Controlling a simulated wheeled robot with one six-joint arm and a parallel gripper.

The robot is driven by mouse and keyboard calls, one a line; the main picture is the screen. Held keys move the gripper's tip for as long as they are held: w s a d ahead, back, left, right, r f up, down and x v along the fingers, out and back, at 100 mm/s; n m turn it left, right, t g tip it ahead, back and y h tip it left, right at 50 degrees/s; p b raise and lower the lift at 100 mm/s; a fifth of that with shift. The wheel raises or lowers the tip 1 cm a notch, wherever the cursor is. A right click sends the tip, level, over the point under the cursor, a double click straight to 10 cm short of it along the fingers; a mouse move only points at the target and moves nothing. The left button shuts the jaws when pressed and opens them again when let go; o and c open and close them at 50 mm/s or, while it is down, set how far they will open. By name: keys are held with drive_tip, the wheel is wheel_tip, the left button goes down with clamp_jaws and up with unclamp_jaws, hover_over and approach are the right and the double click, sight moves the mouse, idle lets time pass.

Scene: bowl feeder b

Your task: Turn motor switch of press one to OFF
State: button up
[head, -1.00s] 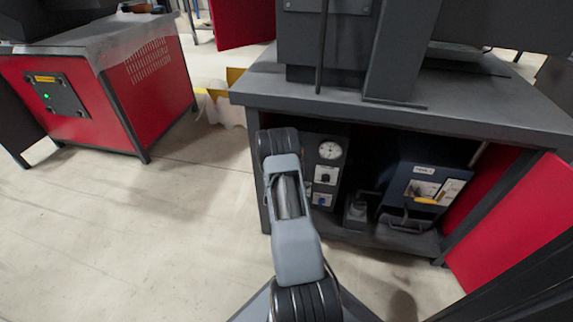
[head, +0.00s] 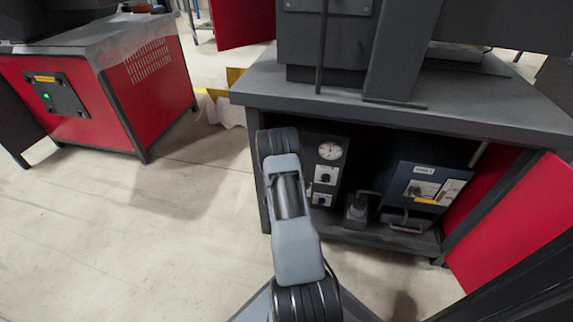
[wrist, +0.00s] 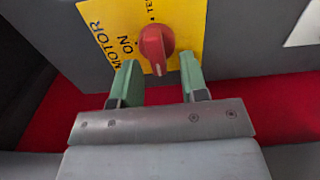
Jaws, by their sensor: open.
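The motor switch (wrist: 156,46) is a red rotary knob on a yellow plate (wrist: 112,30) in the wrist view. The plate reads MOTOR and ON, with a dot by ON; other lettering is cut off at the top edge. My gripper (wrist: 157,82) is open, with one green fingertip on each side below the knob. The knob stands between and just beyond the fingertips, and no contact shows. In the head view my arm hides the gripper and the switch.
A dark bench (head: 420,110) stands ahead with an open red door (head: 515,225) at right. Under it are a panel with a gauge (head: 329,152) and a blue box (head: 425,185). A red cabinet (head: 150,80) stands at left, with clear floor (head: 150,230) before it.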

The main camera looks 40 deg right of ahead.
drive_tip(key=p+v, duration=0.3)
drive_tip(key=v, duration=1)
drive_tip(key=shift+a+p, duration=0.35)
drive_tip(key=shift+s, duration=0.15)
